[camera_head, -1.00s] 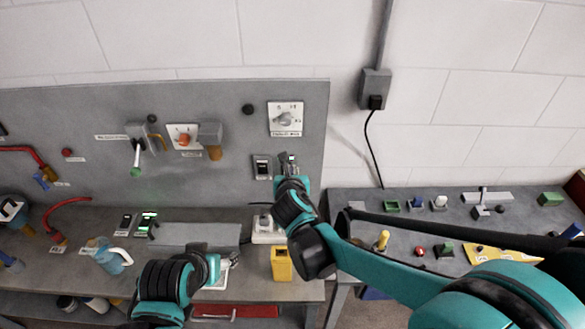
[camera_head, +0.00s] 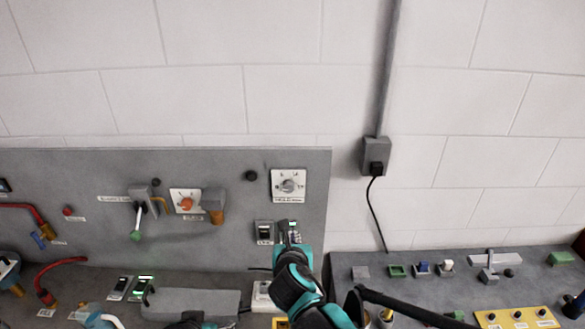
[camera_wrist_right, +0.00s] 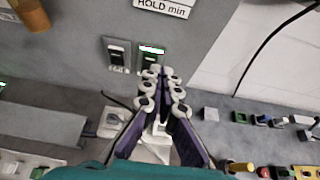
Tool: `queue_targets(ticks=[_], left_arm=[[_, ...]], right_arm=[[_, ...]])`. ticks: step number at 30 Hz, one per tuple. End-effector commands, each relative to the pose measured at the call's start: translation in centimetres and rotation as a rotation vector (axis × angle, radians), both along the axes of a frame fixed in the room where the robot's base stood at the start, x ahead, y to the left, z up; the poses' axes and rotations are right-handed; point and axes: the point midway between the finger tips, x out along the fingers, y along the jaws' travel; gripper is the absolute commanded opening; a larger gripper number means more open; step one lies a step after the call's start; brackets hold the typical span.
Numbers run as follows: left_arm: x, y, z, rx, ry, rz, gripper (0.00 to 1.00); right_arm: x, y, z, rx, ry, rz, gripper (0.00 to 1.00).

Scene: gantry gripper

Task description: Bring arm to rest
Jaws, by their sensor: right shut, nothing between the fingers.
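My right gripper (camera_head: 290,234) is in front of the grey panel (camera_head: 100,180), by a pair of small dark switches at its lower right. In the right wrist view its fingers (camera_wrist_right: 163,72) are closed together and hold nothing. The fingertips overlap the right switch (camera_wrist_right: 151,50), which shows a green lit strip; I cannot tell whether they touch it. The left switch (camera_wrist_right: 118,54) is unlit and clear of the fingers.
A dial (camera_head: 289,184) sits above the switches. Left of it are an orange knob (camera_head: 186,203) and a green-tipped lever (camera_head: 137,222). A side table (camera_head: 430,290) at right carries small blocks and a yellow button plate (camera_head: 517,317). A cable hangs from the wall box (camera_head: 376,157).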

Motion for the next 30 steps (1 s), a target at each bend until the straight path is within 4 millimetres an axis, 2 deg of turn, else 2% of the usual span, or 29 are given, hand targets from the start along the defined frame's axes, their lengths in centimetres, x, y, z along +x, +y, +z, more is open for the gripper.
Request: queue_targets(ticks=[2, 5, 8, 12, 18, 24, 27, 30], left_arm=[[0.0, 0.0, -0.4, 0.0, 0.0, 0.0, 0.62], [0.0, 0.0, -1.6, 0.0, 0.0, 0.0, 0.62], [0.0, 0.0, -3.5, 0.0, 0.0, 0.0, 0.62], [0.0, 0.0, -6.5, 0.0, 0.0, 0.0, 0.62], [0.0, 0.0, -10.4, 0.0, 0.0, 0.0, 0.62], [0.0, 0.0, -13.1, 0.0, 0.0, 0.0, 0.62], [0.0, 0.0, -13.7, 0.0, 0.0, 0.0, 0.62], [0.0, 0.0, -13.9, 0.0, 0.0, 0.0, 0.62]], right_arm=[[-0.2, -0.6, -0.4, 0.038, 0.009, -0.027, 0.0], [-1.1, -2.9, -1.7, 0.194, 0.038, -0.139, 0.0], [-3.0, -6.5, -4.0, 0.476, 0.083, -0.347, 0.0], [-7.0, -11.4, -8.0, 0.962, 0.131, -0.727, 0.0], [-13.5, -16.1, -13.9, 1.635, 0.125, -1.31, 0.0], [-18.6, -17.7, -18.4, 2.145, 0.053, -1.803, 0.0], [-19.9, -17.8, -19.6, 2.288, 0.02, -1.951, 0.0], [-20.6, -17.8, -20.0, 2.36, 0.001, -2.029, 0.0]])
